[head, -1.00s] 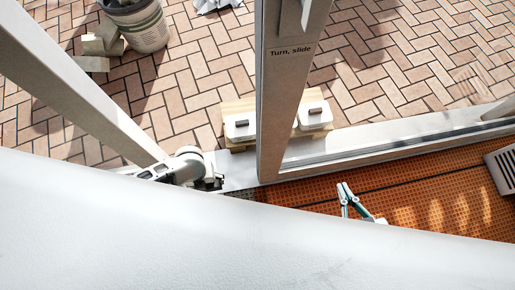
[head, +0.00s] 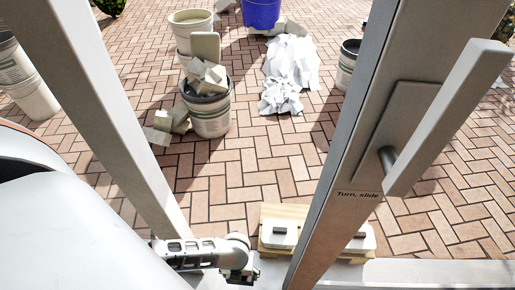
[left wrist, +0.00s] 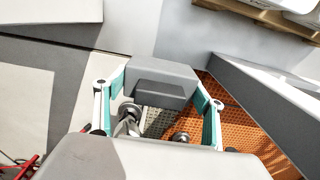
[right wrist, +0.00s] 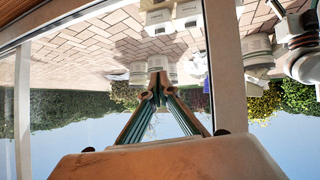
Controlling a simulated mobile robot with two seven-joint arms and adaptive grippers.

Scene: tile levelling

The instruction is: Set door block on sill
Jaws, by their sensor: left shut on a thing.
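My left gripper (left wrist: 158,90) is shut on a grey block (left wrist: 155,78) with a raised ridge, held between its teal fingers in the left wrist view. In the head view my left gripper (head: 240,275) is low in the door opening, close to the sill; the block is not clear there. The pale sill (head: 430,273) runs along the bottom right. Whether the block touches it I cannot tell. The door frame (head: 352,160) with a large handle (head: 450,115) reads "Turn, slide". My right gripper (right wrist: 158,82) has its fingertips together and looks empty.
Outside, a pallet (head: 287,211) bears white blocks with dark grips. Buckets, one (head: 208,115) full of rubble, and a crumpled white heap (head: 290,70) stand farther out on brick paving. Orange matting (left wrist: 235,110) lies below.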

